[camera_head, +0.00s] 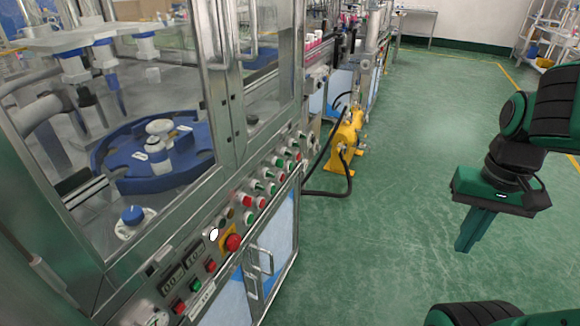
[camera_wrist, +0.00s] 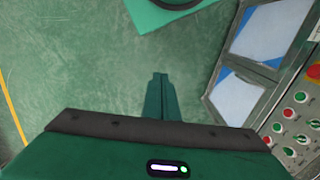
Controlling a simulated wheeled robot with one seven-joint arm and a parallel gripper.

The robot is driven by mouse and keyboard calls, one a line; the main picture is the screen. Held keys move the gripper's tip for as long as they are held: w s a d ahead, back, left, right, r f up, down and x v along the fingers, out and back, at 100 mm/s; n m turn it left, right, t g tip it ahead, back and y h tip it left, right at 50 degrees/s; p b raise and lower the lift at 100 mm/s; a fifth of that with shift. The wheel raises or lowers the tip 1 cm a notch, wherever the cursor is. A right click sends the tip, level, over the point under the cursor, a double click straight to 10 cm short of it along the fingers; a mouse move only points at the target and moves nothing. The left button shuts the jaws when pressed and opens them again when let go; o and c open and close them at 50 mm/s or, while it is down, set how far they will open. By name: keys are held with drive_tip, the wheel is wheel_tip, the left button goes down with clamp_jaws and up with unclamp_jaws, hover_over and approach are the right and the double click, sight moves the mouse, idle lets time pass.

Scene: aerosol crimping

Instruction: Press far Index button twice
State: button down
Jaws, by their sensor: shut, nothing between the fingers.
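The metal control panel (camera_head: 222,262) runs along the front of the crimping machine at the left in the head view. It carries red and green push buttons (camera_head: 271,187) in a far group and more at the near end. Their labels are too small to read, so I cannot tell which is the far Index button. The wrist view shows part of the panel with buttons (camera_wrist: 288,113) at the right. My gripper (camera_head: 466,246) is shut and empty, pointing down over the open floor, well right of the panel. Its fingers (camera_wrist: 159,82) show together in the wrist view.
A large red emergency button (camera_head: 233,242) on a yellow plate sits mid-panel. Cabinet door handles (camera_head: 262,262) stick out below. A yellow pump (camera_head: 346,139) with a black hose stands beyond the machine. The green floor between panel and gripper is clear.

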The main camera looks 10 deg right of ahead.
sight(290, 167)
drive_tip(key=w+a+f+n+t+y, duration=0.2)
drive_tip(key=w+a+f+n+t, duration=0.25)
drive_tip(key=w, duration=0.95)
drive_tip(key=w+a+f+n+t+y, duration=0.1)
drive_tip(key=w+a+f+n+t, duration=0.35)
drive_tip(key=w, duration=0.85)
drive_tip(key=w+a+f+n+t+y, duration=0.2)
drive_tip(key=w+a+f+n, duration=0.4)
drive_tip(key=w, duration=0.8)
drive_tip(key=w+f+t, duration=0.1)
drive_tip(key=w+d+f+t+h, duration=0.1)
drive_tip(key=w+m+t+h, duration=0.1)
drive_tip(key=shift+w+d+f+t, duration=0.3)
drive_tip(key=shift+w+d+f, duration=0.1)
drive_tip(key=shift+a, duration=0.1)
drive_tip(key=w+a, duration=0.5)
drive_tip(key=a, duration=0.2)
